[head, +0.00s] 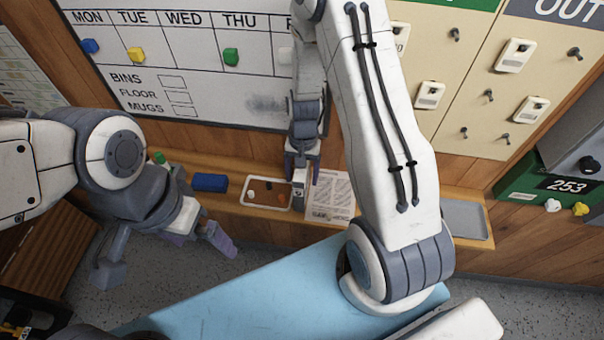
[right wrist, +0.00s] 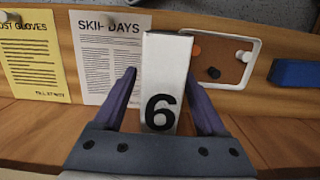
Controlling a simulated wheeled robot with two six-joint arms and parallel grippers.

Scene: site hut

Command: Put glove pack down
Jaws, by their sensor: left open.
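A white box-shaped pack marked 6 (right wrist: 166,80) is between the fingers of my right gripper (right wrist: 162,88). In the head view the pack (head: 299,184) is upright at the wall ledge, between a tray and a paper sheet. My right gripper (head: 302,172) points down around it, with a gap showing on one side, so its jaws look open. My left gripper (head: 165,255) is open and empty, at the left in front of the ledge.
On the ledge (head: 235,222) are a white-rimmed tray (head: 251,205) with small items, a blue block (head: 210,182) and a grey tray (head: 465,220). A "Skip days" sheet (right wrist: 110,55) and a yellow sheet (right wrist: 33,58) are beside the pack. A light-blue surface (head: 250,300) is in front.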

